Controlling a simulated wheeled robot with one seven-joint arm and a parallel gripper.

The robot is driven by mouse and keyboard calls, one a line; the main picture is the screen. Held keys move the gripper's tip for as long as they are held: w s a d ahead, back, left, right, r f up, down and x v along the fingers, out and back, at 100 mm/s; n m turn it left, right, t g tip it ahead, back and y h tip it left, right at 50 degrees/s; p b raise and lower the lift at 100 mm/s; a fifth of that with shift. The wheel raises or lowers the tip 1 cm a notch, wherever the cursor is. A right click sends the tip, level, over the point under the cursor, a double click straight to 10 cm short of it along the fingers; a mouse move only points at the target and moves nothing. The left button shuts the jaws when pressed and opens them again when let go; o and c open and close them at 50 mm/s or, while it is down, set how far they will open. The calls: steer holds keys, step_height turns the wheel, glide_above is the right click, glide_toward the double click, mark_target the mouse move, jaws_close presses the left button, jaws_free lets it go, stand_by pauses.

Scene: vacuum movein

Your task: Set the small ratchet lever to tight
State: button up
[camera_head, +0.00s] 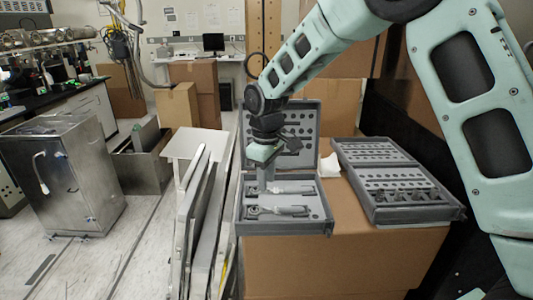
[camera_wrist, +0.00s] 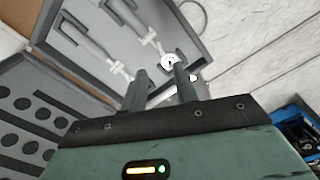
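An open grey tool case (camera_head: 285,228) sits on a cardboard box, with two silver ratchets lying in its tray. The ratchet nearer the lid (camera_head: 293,189) has its left end hidden behind my gripper. The ratchet nearer the front (camera_head: 280,210) has a round head at its left end; that head (camera_wrist: 168,61) shows in the wrist view close to my fingertips. I cannot tell which ratchet is the small one, nor how the lever is set. My gripper (camera_wrist: 160,72) is open and points down over the left part of the tray. Nothing shows gripped; contact is unclear.
The case's raised lid (camera_head: 293,125) with holes stands behind my gripper. A second open case with sockets (camera_head: 440,212) lies to the right. Flat panels (camera_head: 190,220) lean left of the box. A metal cabinet (camera_head: 65,175) stands on the floor further left.

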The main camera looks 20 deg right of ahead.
step_height(320, 180, up, 9)
steer(key=b, duration=0.1)
steer(key=shift+a, duration=0.1)
stand_by(0.5)
